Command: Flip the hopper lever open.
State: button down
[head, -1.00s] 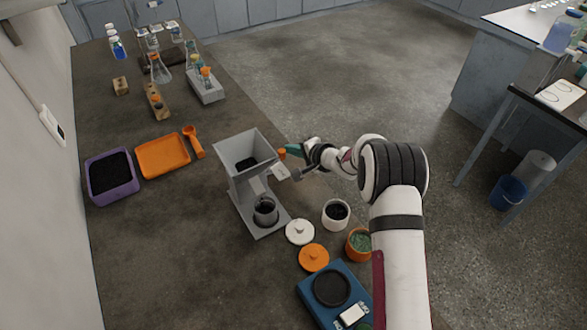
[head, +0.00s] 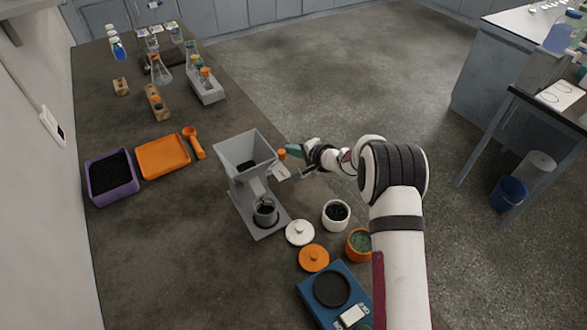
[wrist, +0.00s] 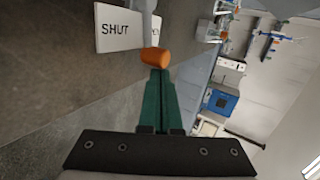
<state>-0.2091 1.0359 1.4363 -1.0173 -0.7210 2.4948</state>
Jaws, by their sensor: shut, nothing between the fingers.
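The grey hopper (head: 246,150) stands on the bench with dark material inside. Its lever has an orange knob (head: 281,154) on the right side; the knob also shows in the wrist view (wrist: 155,57) on a grey shaft (wrist: 147,22). A white label plate (wrist: 117,30) behind the shaft reads "SHUT" on the left; text on its other side is mostly hidden by the shaft. My gripper (head: 287,151) is shut and empty, its green fingertips (wrist: 160,73) right at the knob. I cannot tell whether they touch it.
A white jar (head: 336,214), white lid (head: 300,232), orange lid (head: 314,258), orange pot (head: 360,244) and blue scale (head: 315,293) stand nearby. An orange tray (head: 162,157) and purple tray (head: 111,177) lie to the left.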

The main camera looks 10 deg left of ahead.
jog(key=shift+s+a, duration=0.2)
jog(key=shift+s, duration=0.3)
jog(key=shift+s+a, duration=0.15)
jog(key=shift+s, duration=0.3)
jog(key=shift+f, duration=0.1)
jog(key=s+d+r, duration=0.2)
jog(key=d, duration=0.4)
jog(key=s+d+r, duration=0.2)
jog(key=d+r, duration=0.1)
jog(key=d, duration=0.4)
jog(key=shift+r, duration=0.2)
